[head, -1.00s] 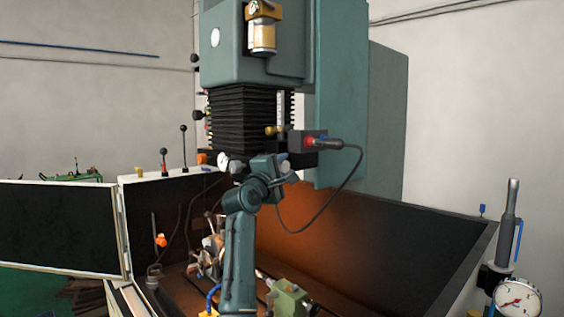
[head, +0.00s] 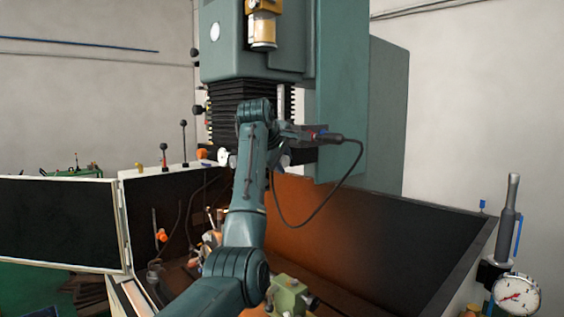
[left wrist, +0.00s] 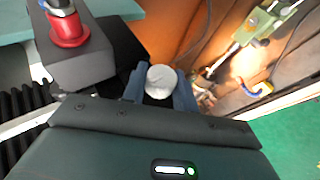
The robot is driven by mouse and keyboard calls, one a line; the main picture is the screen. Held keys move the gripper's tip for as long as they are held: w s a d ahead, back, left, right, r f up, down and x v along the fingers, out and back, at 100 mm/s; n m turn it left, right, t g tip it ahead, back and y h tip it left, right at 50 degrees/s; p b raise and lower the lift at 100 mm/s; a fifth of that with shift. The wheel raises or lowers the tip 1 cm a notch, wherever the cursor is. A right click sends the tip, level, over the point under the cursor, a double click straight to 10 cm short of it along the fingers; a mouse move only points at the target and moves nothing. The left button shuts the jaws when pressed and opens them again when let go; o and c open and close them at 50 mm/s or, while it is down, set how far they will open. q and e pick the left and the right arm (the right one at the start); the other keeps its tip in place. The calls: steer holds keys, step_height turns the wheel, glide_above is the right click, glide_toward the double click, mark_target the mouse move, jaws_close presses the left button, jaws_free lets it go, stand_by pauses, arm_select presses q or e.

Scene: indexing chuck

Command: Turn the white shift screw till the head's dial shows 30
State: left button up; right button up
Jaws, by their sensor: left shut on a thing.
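The white shift screw (left wrist: 162,81) shows in the left wrist view as a round white end between two blue fingers. My left gripper (left wrist: 161,72) is shut on it, with one finger on each side. In the head view, my raised left arm covers the screw and most of the gripper, below the black bellows of the machine's head. I cannot make out the head's dial or its reading. My right gripper is in neither current view.
A grey box with a red knob (left wrist: 67,28) sits close beside the gripper; its cable (head: 352,178) hangs to the right. A dial gauge (head: 517,295) stands at far right. A green block (head: 289,296) sits low in front. The tray's right side (head: 400,235) is clear.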

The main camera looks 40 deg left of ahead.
arm_select(q)
steer(key=shift+w+f+m+g, duration=0.1)
steer(key=shift+m+g, duration=0.4)
steer(key=shift+g, duration=1.6)
steer(key=shift+f, duration=0.1)
steer(key=o, duration=0.9)
steer(key=shift+d, duration=0.1)
steer(key=shift+o, duration=0.2)
steer(key=shift+r, duration=0.2)
steer(key=v, duration=1.3)
steer(key=shift+b, duration=0.35)
steer(key=shift+r, duration=0.1)
